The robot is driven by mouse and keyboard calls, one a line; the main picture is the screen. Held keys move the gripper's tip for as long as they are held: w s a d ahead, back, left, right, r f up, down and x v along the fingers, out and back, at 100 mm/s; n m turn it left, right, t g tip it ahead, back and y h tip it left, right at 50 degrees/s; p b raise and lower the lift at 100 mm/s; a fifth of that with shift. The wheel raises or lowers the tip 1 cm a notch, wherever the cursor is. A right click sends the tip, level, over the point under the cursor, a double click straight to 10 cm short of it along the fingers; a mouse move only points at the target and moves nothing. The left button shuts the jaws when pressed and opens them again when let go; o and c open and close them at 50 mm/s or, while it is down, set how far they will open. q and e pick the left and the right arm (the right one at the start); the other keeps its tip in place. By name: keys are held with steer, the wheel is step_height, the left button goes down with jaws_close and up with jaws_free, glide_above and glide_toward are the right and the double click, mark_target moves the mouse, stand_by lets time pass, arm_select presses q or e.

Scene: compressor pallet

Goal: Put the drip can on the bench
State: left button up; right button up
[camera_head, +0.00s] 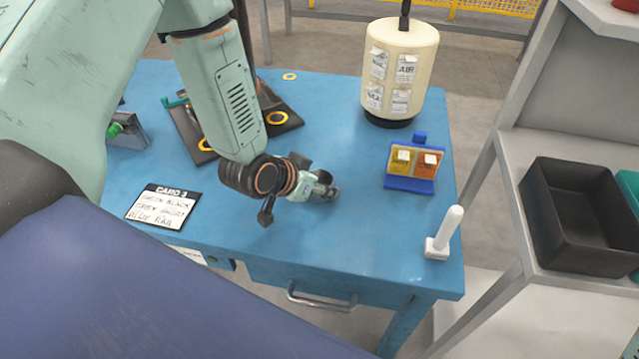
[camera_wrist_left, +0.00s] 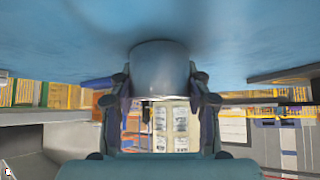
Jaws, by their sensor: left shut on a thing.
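The drip can appears as a smooth grey cylinder (camera_wrist_left: 160,67) between the fingers of my left gripper (camera_wrist_left: 160,82) in the wrist view. The gripper is shut on its sides. The blue bench (camera_head: 345,240) fills the top of that view, which is upside down, and a dark shadow lies on it around the can's end. Can and bench look very close; I cannot tell whether they touch. In the head view my left gripper (camera_head: 322,186) is low over the middle of the bench, and the can is mostly hidden by it. My right gripper is not in view.
A cream labelled tank (camera_head: 401,65) stands at the bench's back right. A blue stand with yellow and orange cards (camera_head: 413,165) and a white post (camera_head: 446,232) stand at the right. A black bin (camera_head: 580,215) sits on the grey shelf.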

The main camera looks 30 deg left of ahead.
arm_select(q)
steer(key=shift+f, duration=0.1)
steer(key=shift+f, duration=0.1)
steer(key=o, duration=1.2)
steer(key=shift+o, duration=0.2)
